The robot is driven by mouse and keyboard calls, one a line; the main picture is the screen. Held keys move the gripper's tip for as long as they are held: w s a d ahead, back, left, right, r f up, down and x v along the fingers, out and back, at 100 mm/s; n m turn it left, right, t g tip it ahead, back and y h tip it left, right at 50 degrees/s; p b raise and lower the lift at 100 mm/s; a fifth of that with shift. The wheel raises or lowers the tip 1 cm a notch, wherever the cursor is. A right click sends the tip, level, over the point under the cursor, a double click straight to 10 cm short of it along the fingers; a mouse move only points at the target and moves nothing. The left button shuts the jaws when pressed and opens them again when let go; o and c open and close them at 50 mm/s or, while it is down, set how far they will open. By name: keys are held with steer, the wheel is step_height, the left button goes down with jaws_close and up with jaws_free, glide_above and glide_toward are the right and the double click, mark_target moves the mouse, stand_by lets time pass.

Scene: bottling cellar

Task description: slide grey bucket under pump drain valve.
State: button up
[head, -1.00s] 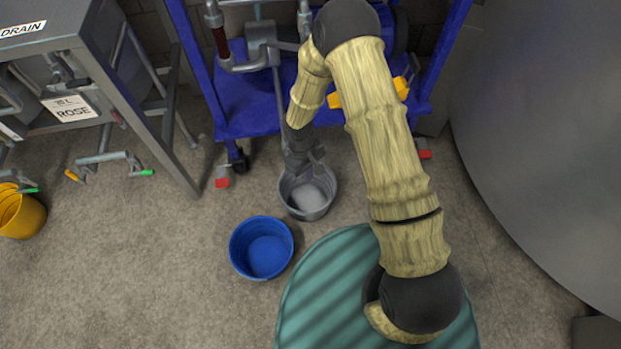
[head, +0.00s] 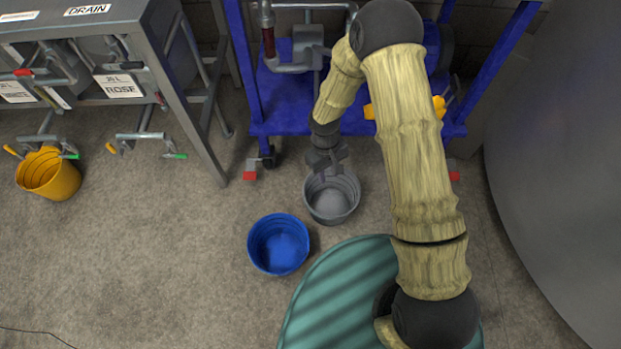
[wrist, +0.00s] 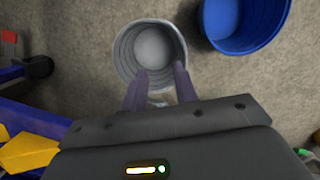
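The grey bucket (head: 345,212) stands upright on the floor in front of the blue pump cart (head: 290,112). In the wrist view the grey bucket (wrist: 122,50) is at the top centre and looks empty. My gripper (head: 328,170) is low at the bucket's cart-side rim. In the wrist view my gripper's two fingers (wrist: 161,76) are apart and their tips overlap the bucket's near wall. Whether they touch it I cannot tell. A pump pipe (head: 292,67) shows at the cart's left. I cannot make out the drain valve; my arm covers part of the cart.
A blue bucket (head: 279,245) stands close to the grey one, at its lower left. A teal ribbed round surface (head: 335,300) is in front. A yellow bucket (head: 48,175) is under the steel bench (head: 150,20) at left. A large grey tank (head: 560,150) fills the right.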

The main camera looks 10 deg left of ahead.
steer(key=s+a+f+m+t+b, duration=0.2)
steer(key=a+f+b, duration=0.1)
steer(key=a+f, duration=0.3)
steer(key=shift+s+a, duration=0.35)
steer(key=shift+a, duration=0.35)
steer(key=f+b, duration=0.3)
steer(key=f, duration=0.2)
steer(key=d+f+b, duration=0.1)
steer(key=f+b, duration=0.2)
steer(key=f, duration=0.3)
steer(key=w+f+b, duration=0.1)
steer(key=f+b, duration=0.2)
steer(key=f, duration=0.3)
steer(key=shift+d+f, duration=0.1)
steer(key=shift+d, duration=0.3)
jaws_close()
